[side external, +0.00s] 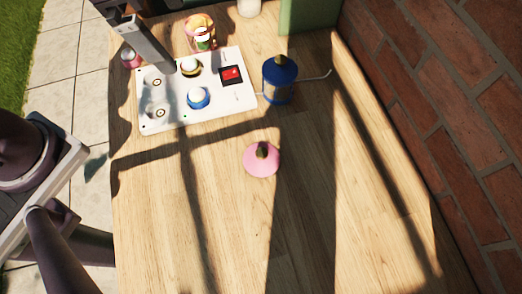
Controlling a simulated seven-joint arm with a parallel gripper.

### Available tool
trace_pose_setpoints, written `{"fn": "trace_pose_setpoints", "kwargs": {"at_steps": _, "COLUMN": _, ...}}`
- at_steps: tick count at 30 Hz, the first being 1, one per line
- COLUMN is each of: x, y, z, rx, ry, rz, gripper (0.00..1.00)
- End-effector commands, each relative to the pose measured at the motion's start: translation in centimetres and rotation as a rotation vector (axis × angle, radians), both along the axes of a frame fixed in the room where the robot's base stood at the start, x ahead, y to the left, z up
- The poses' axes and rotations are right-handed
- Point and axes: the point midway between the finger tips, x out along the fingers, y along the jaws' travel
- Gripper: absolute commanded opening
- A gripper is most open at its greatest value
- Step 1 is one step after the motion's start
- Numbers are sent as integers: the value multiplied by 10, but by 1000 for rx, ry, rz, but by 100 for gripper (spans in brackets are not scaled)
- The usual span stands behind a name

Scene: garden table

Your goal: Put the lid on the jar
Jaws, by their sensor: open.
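A round pink lid (261,162) with a dark knob on top lies on the wooden table, near the middle of the side external view. A pink-orange round vessel (199,20), which looks like the jar, stands at the back beyond the white panel. A small bottle with a white top (202,39) partly covers it, so its opening is not clear. The lid and this vessel are well apart. My gripper cannot be made out in this view.
A white panel (222,99) with knobs and a red switch lies at the back left, with a grey post over it. A blue-topped glass vessel (279,78) with a projecting handle stands right of it. A brick wall (440,90) borders the right. The front table is clear.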

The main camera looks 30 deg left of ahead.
Motion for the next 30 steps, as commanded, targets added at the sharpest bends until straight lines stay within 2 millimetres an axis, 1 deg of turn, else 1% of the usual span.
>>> {"fn": "trace_pose_setpoints", "kwargs": {"at_steps": 1, "x": 8, "y": -33, "z": -26, "rx": 43, "ry": 43, "rz": -176, "gripper": 96}}
{"fn": "trace_pose_setpoints", "kwargs": {"at_steps": 2, "x": 10, "y": -52, "z": -42, "rx": 65, "ry": 63, "rz": -282, "gripper": 96}}
{"fn": "trace_pose_setpoints", "kwargs": {"at_steps": 3, "x": 11, "y": -76, "z": -63, "rx": 92, "ry": 84, "rz": -413, "gripper": 96}}
{"fn": "trace_pose_setpoints", "kwargs": {"at_steps": 5, "x": 6, "y": -107, "z": -94, "rx": 124, "ry": 114, "rz": -587, "gripper": 96}}
{"fn": "trace_pose_setpoints", "kwargs": {"at_steps": 6, "x": 2, "y": -124, "z": -113, "rx": 140, "ry": 129, "rz": -684, "gripper": 96}}
{"fn": "trace_pose_setpoints", "kwargs": {"at_steps": 9, "x": -10, "y": -150, "z": -147, "rx": 167, "ry": 157, "rz": -851, "gripper": 96}}
{"fn": "trace_pose_setpoints", "kwargs": {"at_steps": 11, "x": -14, "y": -158, "z": -158, "rx": 175, "ry": 164, "rz": -903, "gripper": 96}}
{"fn": "trace_pose_setpoints", "kwargs": {"at_steps": 13, "x": -16, "y": -161, "z": -168, "rx": 179, "ry": 170, "rz": -928, "gripper": 96}}
{"fn": "trace_pose_setpoints", "kwargs": {"at_steps": 17, "x": -16, "y": -160, "z": -186, "rx": 181, "ry": 171, "rz": -930, "gripper": 96}}
{"fn": "trace_pose_setpoints", "kwargs": {"at_steps": 21, "x": -15, "y": -159, "z": -212, "rx": 181, "ry": 172, "rz": -928, "gripper": 96}}
{"fn": "trace_pose_setpoints", "kwargs": {"at_steps": 24, "x": -14, "y": -160, "z": -228, "rx": 180, "ry": 172, "rz": -926, "gripper": 96}}
{"fn": "trace_pose_setpoints", "kwargs": {"at_steps": 27, "x": -14, "y": -160, "z": -234, "rx": 179, "ry": 169, "rz": -925, "gripper": 96}}
{"fn": "trace_pose_setpoints", "kwargs": {"at_steps": 30, "x": -14, "y": -160, "z": -234, "rx": 179, "ry": 168, "rz": -925, "gripper": 96}}
